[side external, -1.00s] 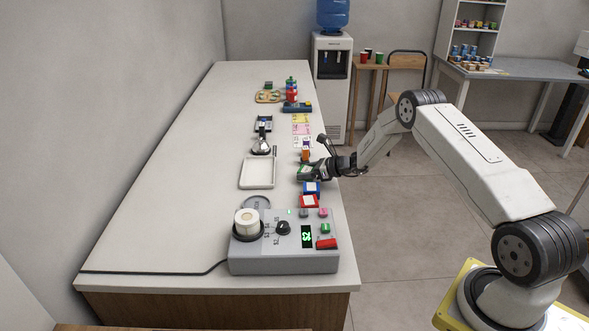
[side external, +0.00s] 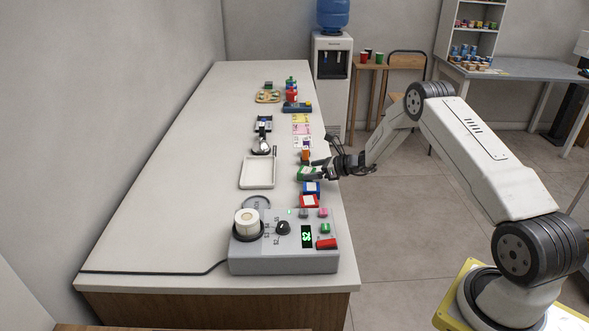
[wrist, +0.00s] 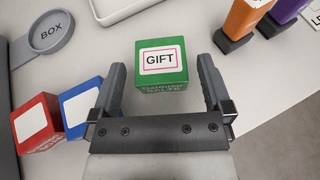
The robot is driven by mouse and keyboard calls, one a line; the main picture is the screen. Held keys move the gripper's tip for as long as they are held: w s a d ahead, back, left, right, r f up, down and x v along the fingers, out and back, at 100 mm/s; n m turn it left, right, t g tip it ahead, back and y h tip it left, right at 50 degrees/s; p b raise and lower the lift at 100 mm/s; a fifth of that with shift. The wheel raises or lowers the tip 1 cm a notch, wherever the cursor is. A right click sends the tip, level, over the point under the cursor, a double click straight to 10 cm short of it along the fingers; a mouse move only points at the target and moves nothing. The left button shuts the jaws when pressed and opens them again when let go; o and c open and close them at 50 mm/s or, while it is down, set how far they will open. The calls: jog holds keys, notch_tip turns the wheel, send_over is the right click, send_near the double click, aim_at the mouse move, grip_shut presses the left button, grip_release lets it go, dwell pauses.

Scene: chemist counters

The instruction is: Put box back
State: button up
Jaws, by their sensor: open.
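A green box (wrist: 161,66) with a white GIFT label stands on the counter, upright. In the side external view the green box (side external: 309,173) is at the counter's right edge. My gripper (side external: 319,170) is low, just right of the box. In the wrist view my gripper (wrist: 160,78) is open, with one finger on each side of the box and visible gaps between. A blue box (wrist: 80,104) and a red box (wrist: 37,124) stand to the left of it. A round grey holder marked BOX (wrist: 50,34) is at the upper left.
A grey device (side external: 283,257) with a green display and buttons stands at the near end. A white tray (side external: 258,186) lies left of the boxes. Orange (wrist: 243,18) and purple (wrist: 283,16) items stand close by on the right. The counter's left half is clear.

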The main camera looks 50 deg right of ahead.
jog(key=v, duration=0.9)
jog(key=shift+s+d, duration=0.15)
jog(key=shift+s, duration=0.05)
jog(key=shift+r, duration=0.1)
jog(key=s+a+r+n+g, duration=0.2)
jog(key=s+a+n+g, duration=0.1)
jog(key=a+n, duration=0.3)
jog(key=s+a+r+n+g+h, duration=0.1)
jog(key=s+a+n+g, duration=0.3)
jog(key=a, duration=0.5)
jog(key=s+a+r+n+g, duration=0.3)
jog(key=s+a+n, duration=0.3)
jog(key=n, duration=0.3)
jog(key=shift+s+a+r+n+g, duration=0.2)
jog(key=shift+a+r+n+g, duration=0.1)
jog(key=shift+a+r+n, duration=0.25)
jog(key=s+a+r+n+h, duration=0.2)
jog(key=s+a+n+h, duration=0.1)
jog(key=s+n, duration=0.5)
jog(key=shift+s+a+n+t+h, duration=0.25)
jog(key=shift+a+n+t+h, duration=0.2)
jog(key=shift+n, duration=1.3)
